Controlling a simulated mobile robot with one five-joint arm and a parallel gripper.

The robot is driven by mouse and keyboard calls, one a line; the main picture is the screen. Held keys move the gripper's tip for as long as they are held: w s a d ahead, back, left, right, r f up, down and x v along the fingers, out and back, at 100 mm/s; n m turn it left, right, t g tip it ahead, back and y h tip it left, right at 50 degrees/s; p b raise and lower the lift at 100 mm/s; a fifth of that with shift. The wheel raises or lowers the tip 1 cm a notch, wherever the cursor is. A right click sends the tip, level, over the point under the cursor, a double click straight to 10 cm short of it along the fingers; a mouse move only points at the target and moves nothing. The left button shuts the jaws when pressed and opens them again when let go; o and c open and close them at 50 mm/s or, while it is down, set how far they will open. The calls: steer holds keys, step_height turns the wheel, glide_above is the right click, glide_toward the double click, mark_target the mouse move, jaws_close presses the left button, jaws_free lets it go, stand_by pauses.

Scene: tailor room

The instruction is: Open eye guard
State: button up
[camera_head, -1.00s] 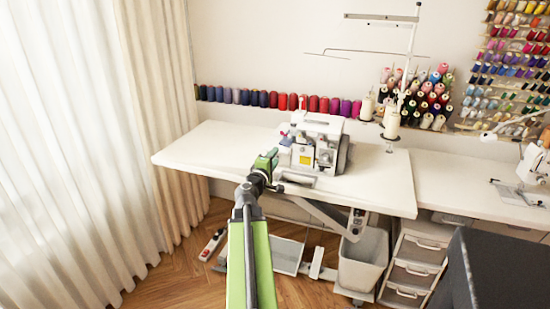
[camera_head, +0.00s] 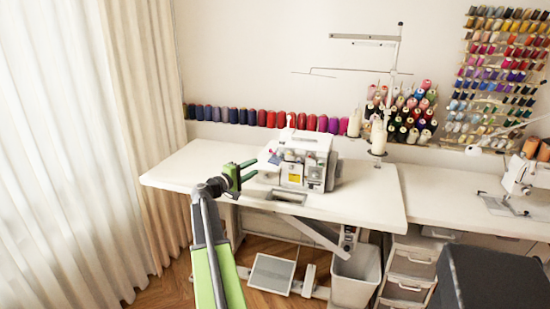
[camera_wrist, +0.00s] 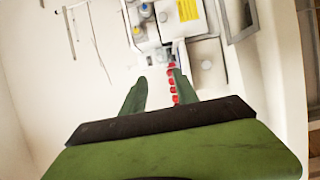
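The white overlock sewing machine (camera_head: 312,150) stands on the white table (camera_head: 190,170). In the wrist view its front (camera_wrist: 207,62), with a yellow label, fills the upper middle. I cannot clearly make out the eye guard among the small parts near the needle area. My gripper (camera_head: 254,170) is left of the machine, above the table, with its two green fingers apart and nothing visible between them. In the wrist view the gripper (camera_wrist: 159,77) points toward the machine front; a red strip of beads or dots runs beside the right finger.
A rectangular opening (camera_head: 287,196) lies in the table before the machine. A thread stand (camera_head: 393,85) with cones rises at the right. A grey bin (camera_head: 355,278) and drawers (camera_head: 412,263) are below. The table's left part is clear. A beige curtain (camera_head: 145,120) hangs at the left.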

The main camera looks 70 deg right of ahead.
mark_target(278, 155)
steer(key=x, duration=1.4)
steer(key=shift+d+f, duration=0.1)
steer(key=shift+c, duration=0.5)
jaws_close()
